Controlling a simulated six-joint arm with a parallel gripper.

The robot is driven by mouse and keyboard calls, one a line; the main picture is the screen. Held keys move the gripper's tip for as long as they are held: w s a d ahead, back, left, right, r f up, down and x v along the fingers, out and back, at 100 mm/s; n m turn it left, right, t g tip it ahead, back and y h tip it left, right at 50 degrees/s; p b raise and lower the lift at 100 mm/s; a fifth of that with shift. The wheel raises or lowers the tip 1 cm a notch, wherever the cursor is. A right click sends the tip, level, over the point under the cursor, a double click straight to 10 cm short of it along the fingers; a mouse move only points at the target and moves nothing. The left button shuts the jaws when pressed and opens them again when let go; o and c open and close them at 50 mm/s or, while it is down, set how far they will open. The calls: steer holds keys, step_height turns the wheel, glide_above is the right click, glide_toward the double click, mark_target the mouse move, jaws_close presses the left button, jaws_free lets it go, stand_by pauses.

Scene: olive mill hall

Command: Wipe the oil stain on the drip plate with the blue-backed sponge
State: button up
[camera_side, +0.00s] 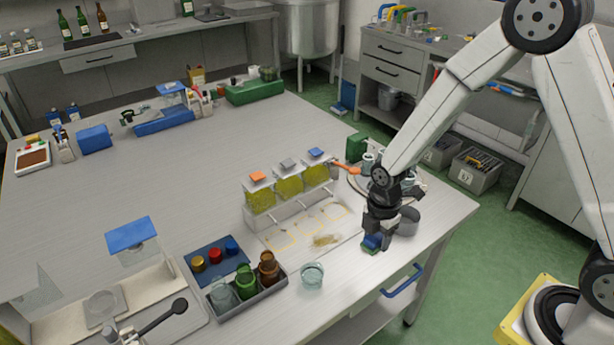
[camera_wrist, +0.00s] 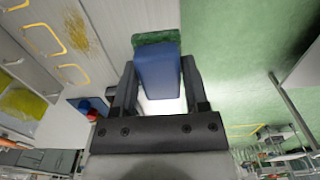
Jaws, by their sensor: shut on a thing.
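The blue-backed sponge (camera_side: 371,243) is in my gripper (camera_side: 378,232) near the right edge of the table, right of the drip plate. In the wrist view the blue back of the sponge (camera_wrist: 157,72) lies between the two fingers of my gripper (camera_wrist: 158,82), with a green layer at its far end. I cannot tell whether the sponge touches the tabletop. The pale drip plate (camera_side: 290,236) has yellow outlined squares. The brownish-yellow oil stain (camera_side: 326,240) is on its right front part, uncovered. The stain also shows in the wrist view (camera_wrist: 80,34), left of the sponge.
A rack with several yellow oil bags (camera_side: 289,187) stands behind the plate. A glass cup (camera_side: 312,275) stands in front. A grey tray (camera_side: 283,286) holds bottles, beside a blue mat (camera_side: 199,251) with caps. A round tray with cups (camera_side: 424,180) is close behind my gripper.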

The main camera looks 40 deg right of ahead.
steer(key=w+d+f, duration=0.1)
steer(key=w+d, duration=0.1)
steer(key=w, duration=0.6)
steer(key=w+d+f, duration=0.2)
steer(key=w, duration=0.6)
steer(key=shift+f, duration=0.2)
